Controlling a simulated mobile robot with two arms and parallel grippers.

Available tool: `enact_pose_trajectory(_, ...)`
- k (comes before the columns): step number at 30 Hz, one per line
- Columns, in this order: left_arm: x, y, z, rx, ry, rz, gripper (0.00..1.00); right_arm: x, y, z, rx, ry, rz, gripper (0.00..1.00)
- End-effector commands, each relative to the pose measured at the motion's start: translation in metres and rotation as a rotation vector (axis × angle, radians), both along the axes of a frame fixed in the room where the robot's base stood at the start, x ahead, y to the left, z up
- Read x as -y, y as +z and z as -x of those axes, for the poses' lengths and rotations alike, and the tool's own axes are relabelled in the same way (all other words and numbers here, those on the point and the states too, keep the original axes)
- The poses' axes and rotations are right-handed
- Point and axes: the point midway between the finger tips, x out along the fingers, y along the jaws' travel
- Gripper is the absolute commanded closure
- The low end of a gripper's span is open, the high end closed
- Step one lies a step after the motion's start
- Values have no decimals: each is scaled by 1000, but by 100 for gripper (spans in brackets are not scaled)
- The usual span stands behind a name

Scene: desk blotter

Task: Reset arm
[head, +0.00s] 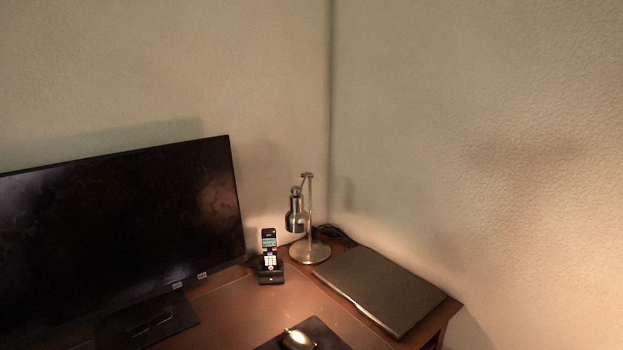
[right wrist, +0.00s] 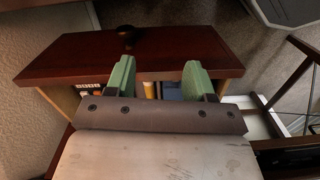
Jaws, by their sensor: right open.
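My right gripper (right wrist: 158,80) shows in the right wrist view with its two green fingers spread apart and nothing between them. It is over or close to a dark red-brown wooden panel (right wrist: 75,57) with a dark round knob (right wrist: 125,32) at its far edge. The panel looks like the front of an open drawer. Below the panel, partly hidden by my gripper, are small coloured items, among them a yellow one (right wrist: 148,89) and a blue one (right wrist: 172,90). Neither gripper shows in the head view.
In the head view a brown desk (head: 228,312) holds a black monitor (head: 120,235), a cordless phone (head: 269,258), a metal lamp (head: 310,250), a closed dark laptop (head: 380,287) and a mouse (head: 297,339) on a dark mat (head: 325,338). Walls close off the back and right.

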Motion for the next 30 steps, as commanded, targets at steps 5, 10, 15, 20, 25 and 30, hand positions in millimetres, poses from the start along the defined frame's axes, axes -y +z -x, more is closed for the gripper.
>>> enact_pose_trajectory(5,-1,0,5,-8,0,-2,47,4,12,24,47,-73,86,46)
enact_pose_trajectory(10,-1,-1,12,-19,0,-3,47,-9,33,56,130,-151,154,46)
enact_pose_trajectory(15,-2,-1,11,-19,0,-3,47,-48,64,97,236,-223,149,46)
enact_pose_trajectory(20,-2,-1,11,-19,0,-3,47,-80,88,126,293,-268,98,46)
enact_pose_trajectory(25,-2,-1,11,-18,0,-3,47,-107,109,153,325,-307,36,46)
enact_pose_trajectory(30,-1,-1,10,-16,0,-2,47,-129,128,175,341,-342,-29,46)
